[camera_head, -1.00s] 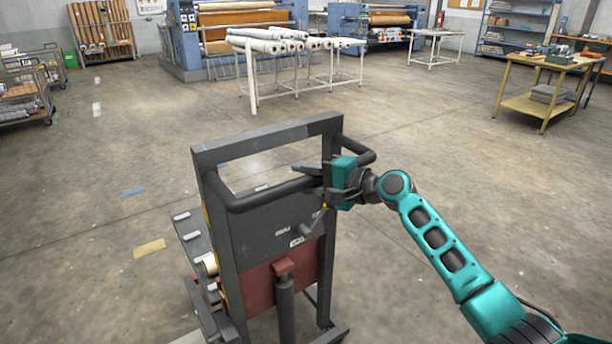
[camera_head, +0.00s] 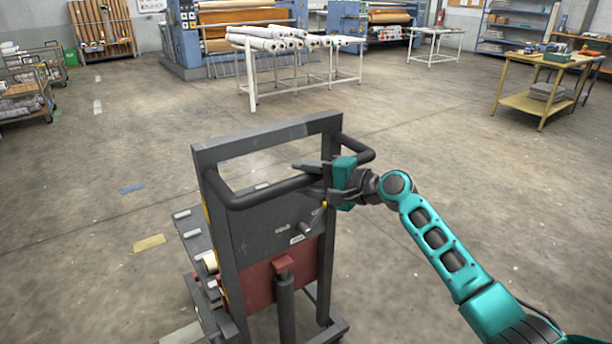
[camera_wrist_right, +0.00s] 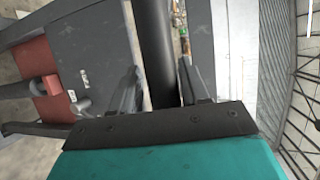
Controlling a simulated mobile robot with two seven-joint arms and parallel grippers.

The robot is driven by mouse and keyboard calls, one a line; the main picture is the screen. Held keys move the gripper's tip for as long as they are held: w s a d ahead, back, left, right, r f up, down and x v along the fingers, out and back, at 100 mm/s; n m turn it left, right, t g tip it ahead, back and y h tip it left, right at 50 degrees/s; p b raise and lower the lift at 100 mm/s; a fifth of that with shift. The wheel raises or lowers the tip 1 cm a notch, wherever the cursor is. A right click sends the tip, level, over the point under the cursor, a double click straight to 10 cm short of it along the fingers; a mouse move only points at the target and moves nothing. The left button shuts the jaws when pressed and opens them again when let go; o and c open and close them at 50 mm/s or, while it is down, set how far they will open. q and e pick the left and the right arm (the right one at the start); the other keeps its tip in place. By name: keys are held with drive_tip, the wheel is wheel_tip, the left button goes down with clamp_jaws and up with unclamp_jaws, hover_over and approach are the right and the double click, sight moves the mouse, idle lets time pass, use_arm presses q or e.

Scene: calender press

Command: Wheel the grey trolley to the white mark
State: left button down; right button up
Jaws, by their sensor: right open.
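The grey trolley (camera_head: 265,225) stands upright in the foreground of the head view, with a dark frame, a red lower panel and a black push handle (camera_head: 262,194). My right gripper (camera_head: 318,168) is at the right part of this handle. In the right wrist view the dark bar (camera_wrist_right: 153,45) runs between the two spread fingers of my right gripper (camera_wrist_right: 158,85); I cannot tell if either touches it. My left gripper is out of view.
A yellow patch (camera_head: 149,243) and a blue patch (camera_head: 131,188) mark the floor left of the trolley. A white table with rolls (camera_head: 282,42) stands beyond it, and a yellow workbench (camera_head: 525,100) at the right. Floor around the trolley is mostly clear.

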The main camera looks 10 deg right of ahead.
drive_tip(key=shift+o, duration=0.7)
drive_tip(key=shift+r, duration=0.1)
drive_tip(key=v, duration=1.2)
drive_tip(key=shift+s+d, duration=0.3)
drive_tip(key=s+a+f+n+h, duration=0.2)
drive_tip(key=s+f+h, duration=0.15)
drive_tip(key=f, duration=0.65)
drive_tip(key=s+a+f+n+h, duration=0.1)
drive_tip(key=s+f+n+h, duration=0.3)
drive_tip(key=f, duration=0.7)
drive_tip(key=s+a+f+n, duration=0.1)
drive_tip(key=s+f+n, duration=0.2)
drive_tip(key=s, duration=0.4)
drive_tip(key=s+a+f+n+h, duration=0.1)
drive_tip(key=s+a+f+n, duration=0.1)
drive_tip(key=s, duration=0.6)
drive_tip(key=shift+s+a+f+n+g, duration=0.25)
drive_tip(key=shift+f+n+g, duration=0.15)
drive_tip(key=shift+f+n, duration=0.75)
drive_tip(key=shift+f+m, duration=0.25)
